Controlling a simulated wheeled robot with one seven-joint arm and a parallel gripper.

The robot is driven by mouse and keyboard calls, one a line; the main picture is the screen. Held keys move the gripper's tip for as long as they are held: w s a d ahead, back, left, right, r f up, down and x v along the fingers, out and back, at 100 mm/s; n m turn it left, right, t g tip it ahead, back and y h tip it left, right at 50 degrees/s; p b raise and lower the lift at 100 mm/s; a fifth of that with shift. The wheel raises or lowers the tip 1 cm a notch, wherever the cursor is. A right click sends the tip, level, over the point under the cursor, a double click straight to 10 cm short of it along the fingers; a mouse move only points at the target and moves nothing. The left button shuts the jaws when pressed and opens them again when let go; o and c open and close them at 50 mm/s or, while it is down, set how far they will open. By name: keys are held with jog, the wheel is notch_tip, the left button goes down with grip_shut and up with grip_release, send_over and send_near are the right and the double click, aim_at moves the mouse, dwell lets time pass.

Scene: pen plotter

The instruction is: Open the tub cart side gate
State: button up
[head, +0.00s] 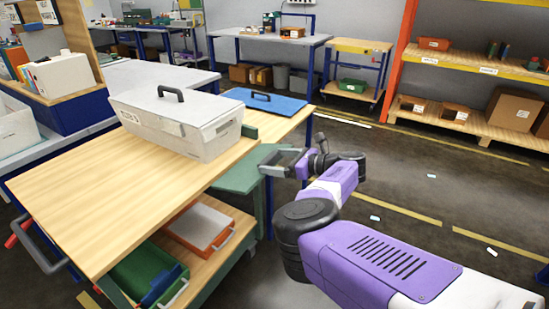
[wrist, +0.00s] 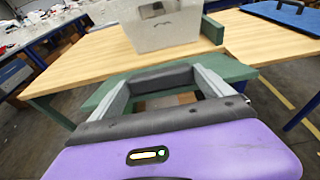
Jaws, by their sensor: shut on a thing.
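The cart has a wooden top (head: 105,190) with a lidded pale tub (head: 190,120) on it; the tub's lower part shows in the wrist view (wrist: 165,28). The green side gate (head: 238,178) leans out from the cart's right side, a little below the top, roughly flat. In the wrist view the gate (wrist: 228,68) spans in front of the wooden edge. My gripper (head: 283,158) is at the gate's outer side, shut on it; it shows in the wrist view (wrist: 163,80) too. The exact contact is hidden behind the fingers.
A short green rail (head: 249,131) stands beside the tub. A blue board with a dark handle (head: 265,101) lies behind the tub. Orange and green bins sit on the cart's lower shelf. Shelving (head: 470,65) stands back right. The floor right of the cart is mostly clear.

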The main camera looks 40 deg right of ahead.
jog(key=w+f+t+y+b, duration=0.1)
jog(key=f+t+b, duration=0.3)
jog(key=f+b, duration=0.6)
jog(key=w+a+f+t+y+b, duration=0.1)
jog(key=f+t+b, duration=0.3)
jog(key=f+b, duration=0.6)
jog(key=shift+w+a+t+y+b, duration=0.4)
jog(key=shift+w+b, duration=0.5)
jog(key=shift+b, duration=2.65)
jog(key=shift+d, duration=0.15)
jog(key=o, duration=1.8)
jog(key=shift+r, duration=0.1)
jog(key=p+v, duration=0.2)
jog(key=v, duration=0.5)
jog(key=shift+s+d, duration=0.15)
jog(key=shift+s, duration=0.15)
